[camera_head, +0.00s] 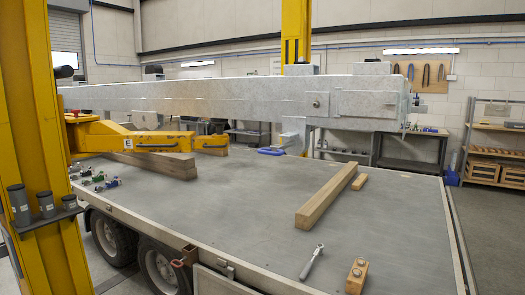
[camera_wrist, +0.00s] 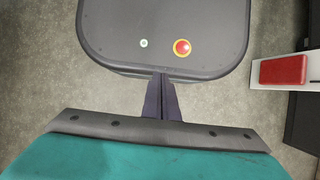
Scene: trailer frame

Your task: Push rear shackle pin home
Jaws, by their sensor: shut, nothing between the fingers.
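My gripper (camera_wrist: 162,88) shows in the wrist view as two dark fingers pressed together, with nothing between them. It does not show in the head view. I cannot pick out the rear shackle pin for certain in either view. The long galvanised beam (camera_head: 230,97) spans the head view above the flat deck. A small round fitting (camera_head: 316,103) sits on its side near the right end, beside a rectangular plate (camera_head: 365,104). I cannot tell whether that fitting is the pin or how far in it sits.
A yellow lift column (camera_head: 32,120) stands at the left, its arm (camera_head: 150,141) reaching under the beam. On the grey deck (camera_head: 240,205) lie a long timber (camera_head: 327,197), a ratchet (camera_head: 312,262) and a wooden block with metal pieces (camera_head: 356,276). Shelves (camera_head: 495,150) stand at the right.

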